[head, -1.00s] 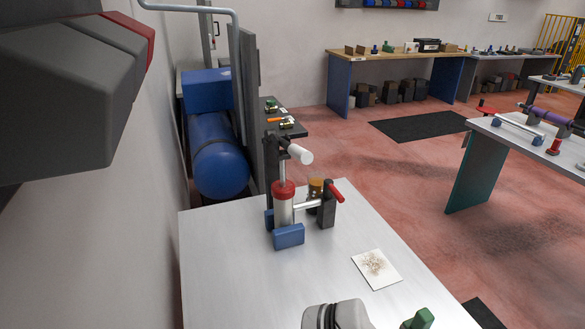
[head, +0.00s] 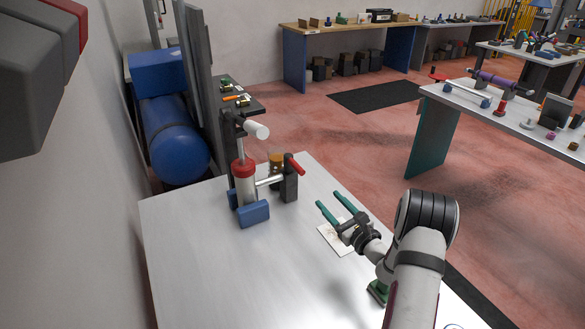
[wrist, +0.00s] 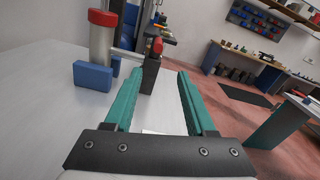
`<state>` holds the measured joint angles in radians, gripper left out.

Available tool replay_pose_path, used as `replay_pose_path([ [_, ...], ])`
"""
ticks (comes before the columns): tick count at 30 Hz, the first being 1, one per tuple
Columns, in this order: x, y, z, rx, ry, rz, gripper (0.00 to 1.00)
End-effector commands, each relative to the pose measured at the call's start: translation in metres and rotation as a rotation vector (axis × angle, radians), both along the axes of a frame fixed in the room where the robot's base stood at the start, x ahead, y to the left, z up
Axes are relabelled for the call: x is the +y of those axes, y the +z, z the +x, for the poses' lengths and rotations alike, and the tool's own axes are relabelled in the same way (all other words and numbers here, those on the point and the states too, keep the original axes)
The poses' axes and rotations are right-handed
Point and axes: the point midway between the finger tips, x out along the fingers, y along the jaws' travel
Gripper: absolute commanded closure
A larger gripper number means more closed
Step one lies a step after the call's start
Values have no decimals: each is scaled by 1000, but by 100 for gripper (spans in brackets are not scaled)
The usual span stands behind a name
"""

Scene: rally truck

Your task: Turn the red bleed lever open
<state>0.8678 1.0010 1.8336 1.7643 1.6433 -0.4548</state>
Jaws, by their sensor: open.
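The red bleed lever (head: 295,164) sits on top of a dark block (head: 289,186) on the pump stand, slanting down to the right. In the wrist view the lever (wrist: 157,46) is seen nearly end-on, ahead and between the finger lines. The pump has a silver cylinder with a red collar (head: 243,168), a white handle (head: 257,130) and blue feet (head: 253,214). My gripper (head: 328,203) is open and empty, with green fingers pointing toward the block. It is to the right of the lever and apart from it. The gripper also fills the lower wrist view (wrist: 157,90).
The pump stands on a pale metal table (head: 210,270). A stained white card (head: 333,240) lies partly under my gripper. An amber jar (head: 276,160) stands behind the pump's pipe. A blue tank (head: 172,140) is at the left. The table's front left is clear.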

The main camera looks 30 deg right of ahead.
Motion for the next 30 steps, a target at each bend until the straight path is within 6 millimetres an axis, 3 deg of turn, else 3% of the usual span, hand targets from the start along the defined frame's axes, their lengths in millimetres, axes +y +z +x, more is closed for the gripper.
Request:
replay_pose_path([
  [9,3,1,86,-1,8,-2,44],
  [15,3,1,131,-1,6,1,44],
  [21,3,1,151,1,6,1,44],
  [29,3,1,153,1,6,2,44],
  [30,3,1,153,1,6,2,50],
])
